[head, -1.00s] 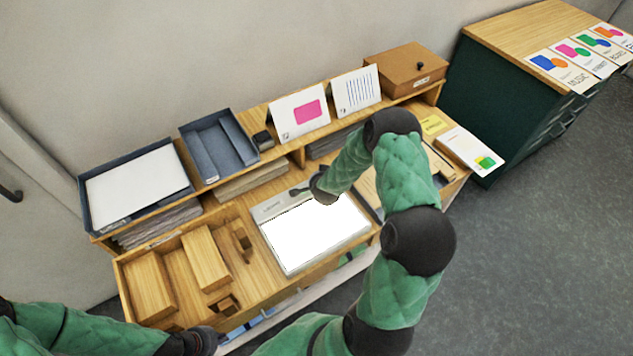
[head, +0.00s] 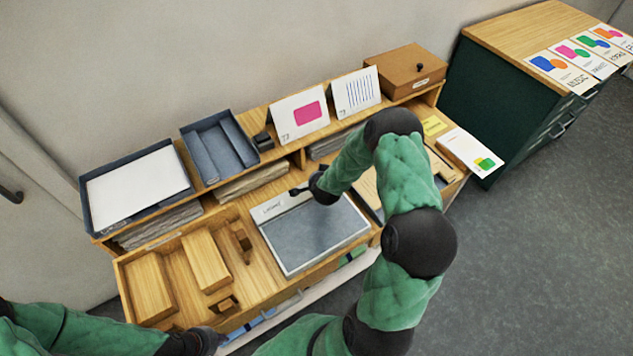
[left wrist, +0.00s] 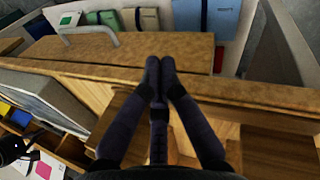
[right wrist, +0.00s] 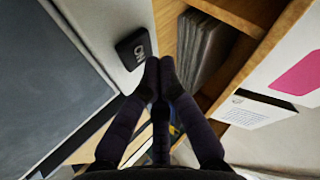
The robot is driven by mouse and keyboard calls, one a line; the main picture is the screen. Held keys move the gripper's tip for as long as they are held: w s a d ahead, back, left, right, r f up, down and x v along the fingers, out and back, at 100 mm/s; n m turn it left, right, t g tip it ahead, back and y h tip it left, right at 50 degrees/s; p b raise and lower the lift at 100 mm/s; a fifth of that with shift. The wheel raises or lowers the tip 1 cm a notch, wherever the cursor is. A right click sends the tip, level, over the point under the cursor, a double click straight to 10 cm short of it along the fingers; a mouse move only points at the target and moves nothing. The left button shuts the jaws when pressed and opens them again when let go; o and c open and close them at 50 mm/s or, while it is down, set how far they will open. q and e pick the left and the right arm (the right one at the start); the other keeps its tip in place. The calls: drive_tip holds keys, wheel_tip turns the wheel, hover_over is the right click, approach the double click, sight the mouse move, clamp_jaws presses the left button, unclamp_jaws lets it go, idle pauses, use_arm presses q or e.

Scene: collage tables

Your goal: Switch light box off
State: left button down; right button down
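The light box (head: 314,238) lies on the desk top in the head view, its panel dark grey and unlit. Its pale top strip carries a label. In the right wrist view the panel (right wrist: 45,85) is dark too, and a black switch with white lettering (right wrist: 132,48) sits on the pale strip. My right gripper (right wrist: 158,72) is shut and empty, its tips close beside the switch; I cannot tell whether they touch it. My left gripper (head: 212,338) is low in the head view, near the desk's front edge. In the left wrist view the left gripper (left wrist: 160,74) is shut and empty.
Wooden blocks (head: 205,260) fill the compartment left of the light box. A paper tray (head: 135,185), an empty dark tray (head: 218,148), standing cards (head: 299,115) and a brown box (head: 405,68) stand on the shelf behind. A green cabinet (head: 505,110) stands at the right.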

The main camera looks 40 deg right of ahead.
drive_tip(key=shift+r, duration=0.1)
drive_tip(key=shift+r+p, duration=2.05)
drive_tip(key=shift+r, duration=0.95)
drive_tip(key=shift+f, duration=0.1)
